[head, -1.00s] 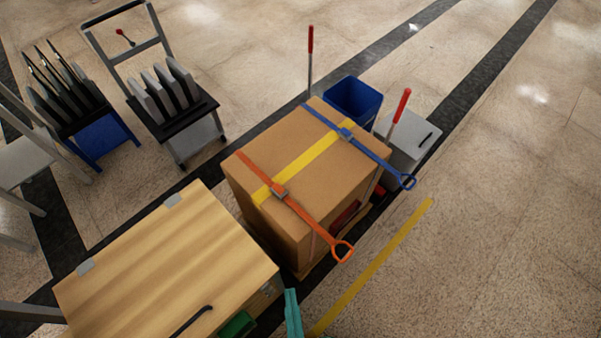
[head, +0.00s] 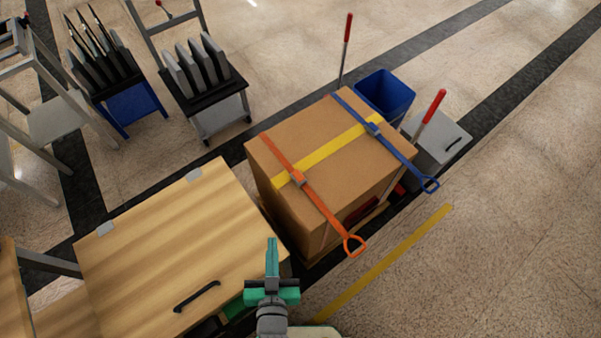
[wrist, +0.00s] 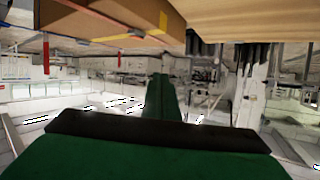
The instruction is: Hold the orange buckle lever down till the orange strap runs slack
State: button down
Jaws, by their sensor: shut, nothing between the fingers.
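The strap looks flat against the box top. My gripper (head: 272,245) is shut and empty, in front of the box's lower left and apart from the buckle. In the wrist view the green fingers (wrist: 160,98) are together, and the box (wrist: 125,14) shows at the upper left.
A blue strap (head: 400,155) with its own buckle (head: 373,128) crosses the box's far side. A wooden-topped cabinet (head: 170,250) stands close on the left. A blue bin (head: 386,92) and grey lidded bin (head: 440,138) stand behind. Open floor lies to the right.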

jog(key=w+a+r+n+g+y, duration=0.15)
jog(key=w+a+n+y, duration=0.3)
jog(key=w+a, duration=0.5)
jog(key=w+a+r+n+g+y, duration=0.1)
jog(key=w+a+n+g+y, duration=0.15)
jog(key=w+a+n, duration=0.7)
jog(key=r+n+g+h, duration=0.2)
jog(key=n+g+h, duration=0.6)
jog(key=n+g, duration=0.25)
send_over(300, 178)
jog(key=shift+d+f+n, duration=0.1)
jog(key=shift+n, duration=0.35)
notch_tip(300, 178, down, 14)
jog(key=shift+f, duration=0.1)
